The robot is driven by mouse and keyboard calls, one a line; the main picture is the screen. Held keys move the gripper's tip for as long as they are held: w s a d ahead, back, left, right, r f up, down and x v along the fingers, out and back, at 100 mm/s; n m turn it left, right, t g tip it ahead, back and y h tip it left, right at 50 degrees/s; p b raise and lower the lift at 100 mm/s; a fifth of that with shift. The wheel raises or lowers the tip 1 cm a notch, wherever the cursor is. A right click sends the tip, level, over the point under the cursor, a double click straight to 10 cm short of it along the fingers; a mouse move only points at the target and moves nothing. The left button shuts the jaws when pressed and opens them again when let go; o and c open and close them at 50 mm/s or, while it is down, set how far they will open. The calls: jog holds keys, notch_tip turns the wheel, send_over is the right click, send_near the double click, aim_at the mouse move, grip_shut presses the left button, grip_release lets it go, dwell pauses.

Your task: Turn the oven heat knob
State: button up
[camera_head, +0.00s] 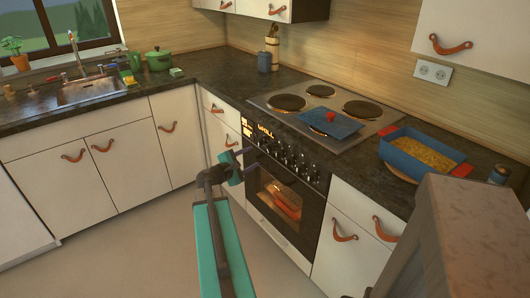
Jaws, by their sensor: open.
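The oven (283,208) stands at the middle right, with a lit window showing something orange inside. Its black control panel carries a row of several small knobs (288,158) and a lit orange display (265,131) at its left end. I cannot tell which knob sets the heat. My gripper (254,158) is open and empty at the end of my teal arm. In the picture it overlaps the left part of the oven front, just below the panel's left end. Its fingers are small and dark, and I cannot tell how close they are to the knobs.
A blue lid with a red knob (328,122) lies on the hob (365,125). A blue dish of yellow food (425,153) sits on the counter at right. Cabinets with leather pulls line both sides. A large brown block fills the lower right. The floor (150,258) is clear.

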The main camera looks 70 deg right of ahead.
aim_at(270, 148)
jog(key=shift+p+x, duration=0.85)
jog(key=shift+x, duration=5.25)
